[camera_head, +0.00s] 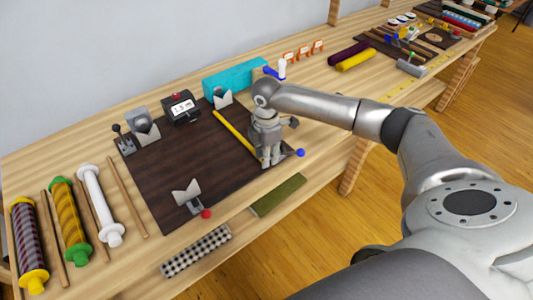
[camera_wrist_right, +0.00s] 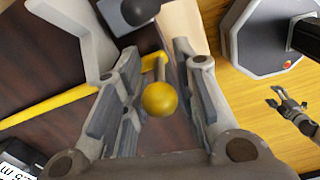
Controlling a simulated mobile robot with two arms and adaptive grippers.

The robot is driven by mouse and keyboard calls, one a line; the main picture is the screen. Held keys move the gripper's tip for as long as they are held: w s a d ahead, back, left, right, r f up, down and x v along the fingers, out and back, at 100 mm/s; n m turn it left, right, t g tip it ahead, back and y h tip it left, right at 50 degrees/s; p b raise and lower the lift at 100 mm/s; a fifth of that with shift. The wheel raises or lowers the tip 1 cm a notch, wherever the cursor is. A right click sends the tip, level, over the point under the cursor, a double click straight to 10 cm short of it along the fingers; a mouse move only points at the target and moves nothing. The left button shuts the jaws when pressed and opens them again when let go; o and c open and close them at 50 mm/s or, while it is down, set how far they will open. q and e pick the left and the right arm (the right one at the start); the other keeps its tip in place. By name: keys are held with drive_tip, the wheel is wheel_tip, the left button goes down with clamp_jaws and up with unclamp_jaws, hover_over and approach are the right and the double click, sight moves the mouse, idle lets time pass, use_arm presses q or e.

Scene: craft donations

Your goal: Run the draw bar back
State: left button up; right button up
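The draw bar is a thin yellow bar (camera_head: 234,134) lying over a dark brown board (camera_head: 165,178). In the right wrist view, the yellow bar (camera_wrist_right: 50,105) runs in from the left and bends into a short stem with a yellow ball knob (camera_wrist_right: 160,98). My right gripper (camera_head: 270,162) points down at the board's right side. Its fingers (camera_wrist_right: 155,105) are apart, with the knob in the gap between them; no finger visibly closes on it. The knob is hidden in the head view. My left gripper (camera_wrist_right: 287,105) seems to show small in the wrist view, fingers spread, above the floor.
A black counter (camera_head: 181,107) and a teal box (camera_head: 235,77) are behind. Wound rollers (camera_head: 69,218) lie left.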

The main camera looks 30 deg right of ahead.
clamp_jaws()
drive_tip(key=shift+a+r+p, duration=0.15)
drive_tip(key=shift+a+p, duration=0.2)
drive_tip(key=shift+a, duration=0.1)
drive_tip(key=a+p, duration=0.1)
drive_tip(key=a, duration=0.1)
drive_tip(key=a+p, duration=0.1)
drive_tip(key=a, duration=0.2)
drive_tip(key=a+p, duration=0.2)
drive_tip(key=shift+s+a+r, duration=0.2)
drive_tip(key=shift+s+a, duration=0.1)
drive_tip(key=shift+a, duration=0.05)
drive_tip(key=a+p, duration=0.1)
drive_tip(key=a, duration=0.2)
drive_tip(key=a+p, duration=0.1)
drive_tip(key=a, duration=0.6)
drive_tip(key=shift+s+f+p, duration=0.15)
drive_tip(key=shift+s+p, duration=0.15)
drive_tip(key=shift+p, duration=0.1)
drive_tip(key=shift+a, duration=0.35)
drive_tip(key=shift+o, duration=0.8)
unclamp_jaws()
drive_tip(key=shift+a, duration=0.1)
drive_tip(key=shift+o, duration=0.2)
drive_tip(key=shift+s+a, duration=0.1)
